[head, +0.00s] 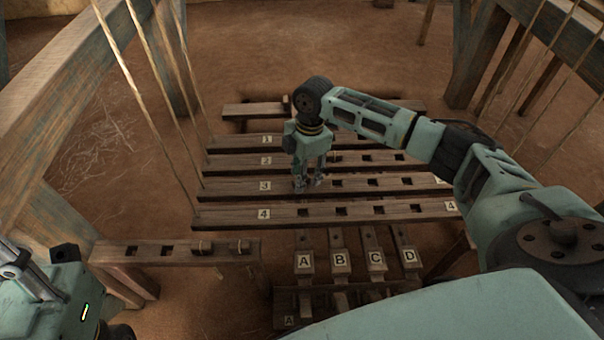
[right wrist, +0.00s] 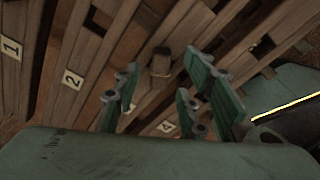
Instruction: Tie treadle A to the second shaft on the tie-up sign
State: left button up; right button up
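Treadle A (head: 304,240) lies at the near end of the treadle row, labelled, left of treadles B (head: 339,242), C and D. The shafts run across behind them: shaft 1 (head: 235,142), shaft 2 (head: 230,163), shaft 3 (head: 225,188) and shaft 4 (head: 235,214). My right gripper (head: 308,184) points down at shaft 3, near its left part. In the right wrist view its fingers (right wrist: 160,98) stand apart, with a short wooden peg (right wrist: 160,65) between them; contact is unclear. No tie-up sign shows. Of my left arm only a part shows at lower left.
Cords hang at left and right. Loom posts (head: 55,85) flank the shafts. The earth floor beyond is clear.

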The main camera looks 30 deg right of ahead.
aim_at(307, 176)
notch_tip(307, 176, up, 11)
jog(key=d, duration=0.1)
jog(key=shift+d+r, duration=0.2)
